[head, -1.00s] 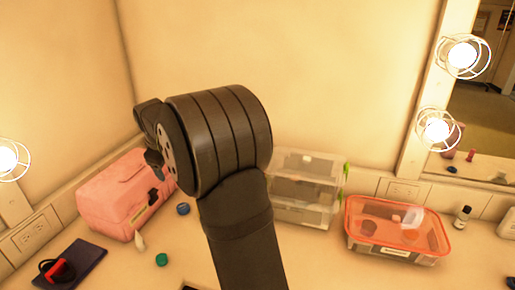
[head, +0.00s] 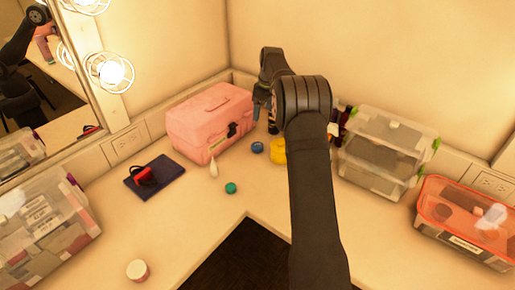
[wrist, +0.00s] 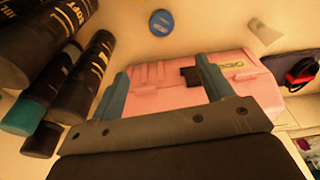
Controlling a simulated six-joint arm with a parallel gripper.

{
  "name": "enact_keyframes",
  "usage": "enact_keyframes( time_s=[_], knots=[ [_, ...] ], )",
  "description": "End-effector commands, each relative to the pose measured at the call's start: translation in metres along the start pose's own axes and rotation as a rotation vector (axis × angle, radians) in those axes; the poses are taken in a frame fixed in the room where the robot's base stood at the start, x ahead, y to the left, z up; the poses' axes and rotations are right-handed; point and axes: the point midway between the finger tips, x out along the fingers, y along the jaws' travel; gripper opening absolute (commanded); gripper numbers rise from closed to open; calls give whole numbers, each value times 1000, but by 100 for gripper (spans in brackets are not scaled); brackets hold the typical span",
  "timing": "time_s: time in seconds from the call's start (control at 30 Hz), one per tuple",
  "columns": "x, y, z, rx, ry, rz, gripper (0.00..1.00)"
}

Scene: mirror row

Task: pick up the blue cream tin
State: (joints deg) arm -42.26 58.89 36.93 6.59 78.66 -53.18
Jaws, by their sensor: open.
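The blue cream tin (head: 257,147) is a small round blue disc on the counter, just right of the pink case's front corner. It also shows in the wrist view (wrist: 161,22), near the top edge and beyond my fingertips. My gripper (head: 261,104) is raised beside the right end of the pink case, behind the tin in the head view. In the wrist view its two blue-grey fingers (wrist: 160,66) are spread with nothing held, and the pink case (wrist: 160,88) shows behind them. The tin is apart from the fingers.
The pink case (head: 208,122) stands close by. A white cone-shaped item (head: 213,168), a green round lid (head: 231,188) and a yellow item (head: 278,150) are near the tin. Dark bottles (wrist: 85,85) crowd the wrist view's left. Clear boxes (head: 385,145) stand right.

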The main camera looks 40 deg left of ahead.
Motion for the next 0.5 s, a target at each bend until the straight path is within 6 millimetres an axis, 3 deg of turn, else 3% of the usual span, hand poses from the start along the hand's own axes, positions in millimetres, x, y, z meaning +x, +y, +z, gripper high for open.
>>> enact_keyframes(
  time_s=[0.17, 0.5],
  knots=[
    [18, 2, 0, -2, 0, -11, 73],
    [91, 1, 1, -2, -1, -11, 73]
  ],
)
